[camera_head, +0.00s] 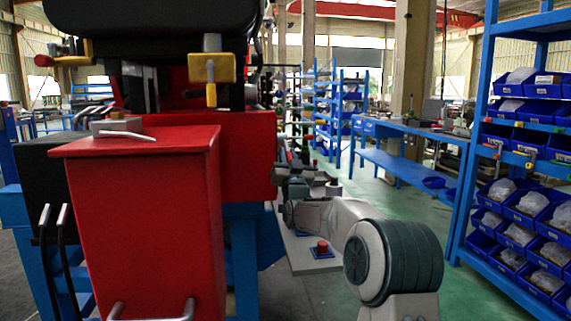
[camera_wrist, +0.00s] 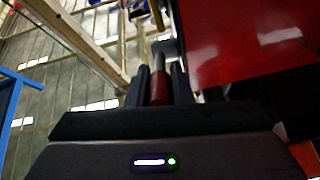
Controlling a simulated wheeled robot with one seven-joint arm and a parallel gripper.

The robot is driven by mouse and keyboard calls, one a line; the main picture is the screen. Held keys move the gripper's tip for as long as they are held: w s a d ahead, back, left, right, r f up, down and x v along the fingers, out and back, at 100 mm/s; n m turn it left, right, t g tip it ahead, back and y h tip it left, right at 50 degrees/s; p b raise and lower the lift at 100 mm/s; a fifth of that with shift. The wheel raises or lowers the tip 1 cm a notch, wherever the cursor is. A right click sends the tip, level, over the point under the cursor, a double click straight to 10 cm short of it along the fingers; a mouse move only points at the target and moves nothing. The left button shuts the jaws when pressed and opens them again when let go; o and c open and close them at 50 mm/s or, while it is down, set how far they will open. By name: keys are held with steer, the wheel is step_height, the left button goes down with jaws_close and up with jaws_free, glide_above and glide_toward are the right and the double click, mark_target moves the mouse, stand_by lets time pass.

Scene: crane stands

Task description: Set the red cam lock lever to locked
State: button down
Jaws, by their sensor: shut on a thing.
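In the wrist view, a red handle (camera_wrist: 159,88) with a grey metal end stands between the two dark fingers of my gripper (camera_wrist: 160,82). The gripper is shut on this red handle, which I take to be the red cam lock lever. The lever's pivot and any lock marks cannot be made out. In the head view, my arm reaches away from the camera along the right side of the red machine body (camera_head: 245,155). The gripper and the held lever cannot be made out there.
In the wrist view, a large red panel (camera_wrist: 245,40) is close on the right. In the head view, a red knob on a blue base (camera_head: 322,247) sits on a grey plate beside my arm. A blue shelf (camera_head: 480,140) with bins stands at right. Green floor between is clear.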

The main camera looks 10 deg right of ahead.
stand_by(0.5)
steer(key=c, duration=1.3)
jaws_free()
steer(key=d+v, duration=0.1)
steer(key=v, duration=1.2)
steer(key=shift+s+a+f, duration=0.25)
steer(key=shift+s+a, duration=0.1)
steer(key=shift+a, duration=0.15)
